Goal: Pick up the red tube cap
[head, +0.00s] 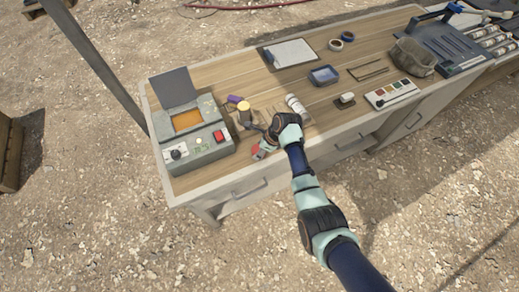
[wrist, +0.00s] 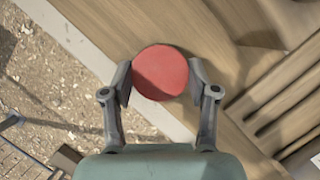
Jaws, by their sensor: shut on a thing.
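The red tube cap (wrist: 160,72) is a round red disc between the two fingers of my gripper (wrist: 158,78) in the wrist view. A finger closes on each side of it, and its top face shows with a shadow across part of it. In the head view my gripper (head: 257,140) is over the left half of the bench, close to its front edge. The red cap (head: 257,153) shows there as a small red patch, partly hidden by the gripper. I cannot tell whether it touches the bench top.
Left of my gripper stands a grey machine (head: 190,140) with an orange window. A purple-capped tube, a yellowish jar (head: 244,112) and a white bottle (head: 297,105) stand behind the gripper. A blue tray (head: 324,75) and a button panel (head: 390,93) lie to the right.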

